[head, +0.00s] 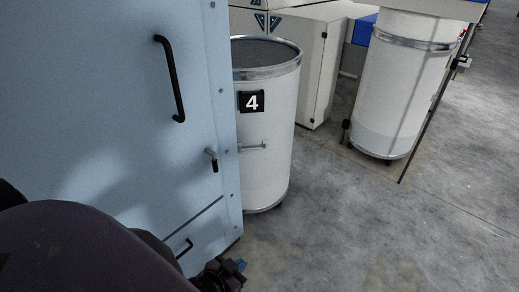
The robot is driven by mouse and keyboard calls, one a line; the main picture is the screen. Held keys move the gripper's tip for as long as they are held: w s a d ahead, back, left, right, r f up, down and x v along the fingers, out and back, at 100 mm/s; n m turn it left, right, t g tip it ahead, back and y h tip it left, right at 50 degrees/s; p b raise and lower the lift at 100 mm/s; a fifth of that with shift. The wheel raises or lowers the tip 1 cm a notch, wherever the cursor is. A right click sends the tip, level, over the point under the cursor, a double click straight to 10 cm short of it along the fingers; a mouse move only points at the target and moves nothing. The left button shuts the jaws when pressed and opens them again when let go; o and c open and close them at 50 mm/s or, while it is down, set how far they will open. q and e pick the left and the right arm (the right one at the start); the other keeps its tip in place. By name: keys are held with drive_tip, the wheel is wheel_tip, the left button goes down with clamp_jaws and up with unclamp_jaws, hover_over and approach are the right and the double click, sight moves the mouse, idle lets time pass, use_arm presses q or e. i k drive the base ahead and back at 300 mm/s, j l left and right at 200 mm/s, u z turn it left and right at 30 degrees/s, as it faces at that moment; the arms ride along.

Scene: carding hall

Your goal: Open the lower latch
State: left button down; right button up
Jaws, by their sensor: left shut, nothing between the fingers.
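A light blue cabinet door (120,110) fills the left of the head view. A small latch (212,159) with a metal pivot and a dark grip sits near its right edge, below the long black handle (172,80). The grip hangs downward. I take this to be the lower latch; no other latch of this kind shows. My left arm comes in from the lower left, and my left gripper (237,267) is at the bottom edge, below the latch and apart from it. It is shut and empty, partly cut off by the frame. My right gripper is out of view.
Another white can (400,95) stands farther back. Grey floor on the right is clear.

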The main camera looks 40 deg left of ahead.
sight(212, 154)
drive_tip(key=i+u, duration=0.1)
drive_tip(key=i, duration=0.55)
drive_tip(key=i+l+u, duration=0.1)
drive_tip(key=i, duration=0.5)
drive_tip(key=i+l+u, duration=0.1)
drive_tip(key=i+u, duration=0.25)
drive_tip(key=i+l+u, duration=0.1)
drive_tip(key=u, duration=0.25)
drive_tip(key=i+l+u, duration=0.2)
drive_tip(key=u, duration=0.15)
drive_tip(key=i+l+u, duration=0.2)
drive_tip(key=u, duration=0.25)
drive_tip(key=i+l+u, duration=0.1)
drive_tip(key=l+u, duration=0.25)
drive_tip(key=u, duration=0.15)
drive_tip(key=l+u, duration=0.45)
drive_tip(key=i+l+u, duration=0.1)
drive_tip(key=l+u, duration=0.15)
drive_tip(key=u, duration=0.25)
drive_tip(key=k+l+u, duration=0.1)
drive_tip(key=l+u, duration=0.25)
drive_tip(key=l, duration=0.2)
